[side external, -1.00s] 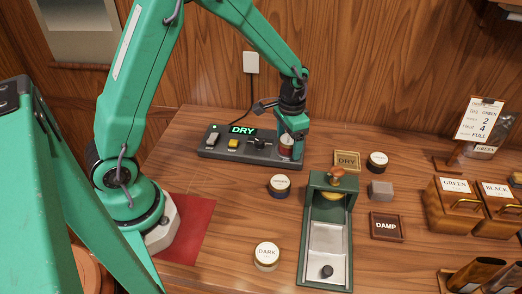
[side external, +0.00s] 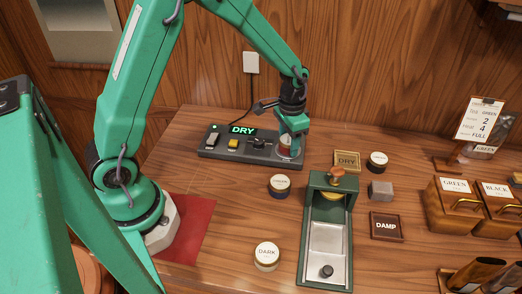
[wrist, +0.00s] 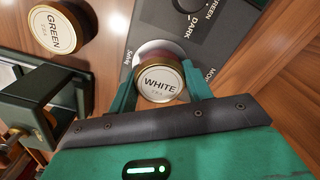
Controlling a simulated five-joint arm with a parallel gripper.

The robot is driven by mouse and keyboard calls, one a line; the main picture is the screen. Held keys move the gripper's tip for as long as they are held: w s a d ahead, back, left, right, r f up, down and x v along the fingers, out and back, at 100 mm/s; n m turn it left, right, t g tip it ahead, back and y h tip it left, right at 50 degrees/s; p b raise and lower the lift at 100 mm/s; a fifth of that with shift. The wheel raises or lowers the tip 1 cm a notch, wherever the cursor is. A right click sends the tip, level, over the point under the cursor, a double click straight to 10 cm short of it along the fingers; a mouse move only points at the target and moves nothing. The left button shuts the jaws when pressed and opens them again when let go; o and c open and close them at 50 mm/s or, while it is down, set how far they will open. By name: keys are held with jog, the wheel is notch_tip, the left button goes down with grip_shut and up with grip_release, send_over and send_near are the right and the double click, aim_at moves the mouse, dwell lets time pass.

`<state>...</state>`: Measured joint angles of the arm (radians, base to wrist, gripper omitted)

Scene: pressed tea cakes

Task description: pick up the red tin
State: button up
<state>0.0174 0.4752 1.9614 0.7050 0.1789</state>
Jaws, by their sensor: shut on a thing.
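The red tin (side external: 286,152) is at the right end of the grey control panel, partly hidden by my gripper (side external: 291,143). In the wrist view the tin (wrist: 161,82) shows a pale lid marked WHITE with a gold rim, and a little of its reddish side. My gripper's green fingers stand on both sides of it, shut on it. A round white pad (wrist: 152,46) shows just behind the tin; I cannot tell whether the tin touches it.
The grey panel (side external: 211,151) has a lit DRY display. A GREEN tin (side external: 279,185), a DARK tin (side external: 266,255) and a green press (side external: 349,240) stand nearby. A DAMP tray (side external: 387,226) and wooden boxes (side external: 460,214) are to the right.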

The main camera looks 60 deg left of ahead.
aim_at(289, 139)
jog(key=shift+r, duration=0.1)
jog(key=shift+r, duration=0.85)
notch_tip(289, 139, up, 2)
jog(key=shift+r, duration=0.25)
jog(key=s+d+r, duration=0.6)
jog(key=d, duration=0.4)
jog(key=shift+r, duration=0.3)
jog(key=shift+s, duration=0.1)
jog(key=s+d+f, duration=0.1)
jog(key=s+d, duration=0.4)
jog(key=s, duration=0.5)
jog(key=s+d+f, duration=0.2)
jog(key=s+d, duration=0.4)
jog(key=s, duration=0.4)
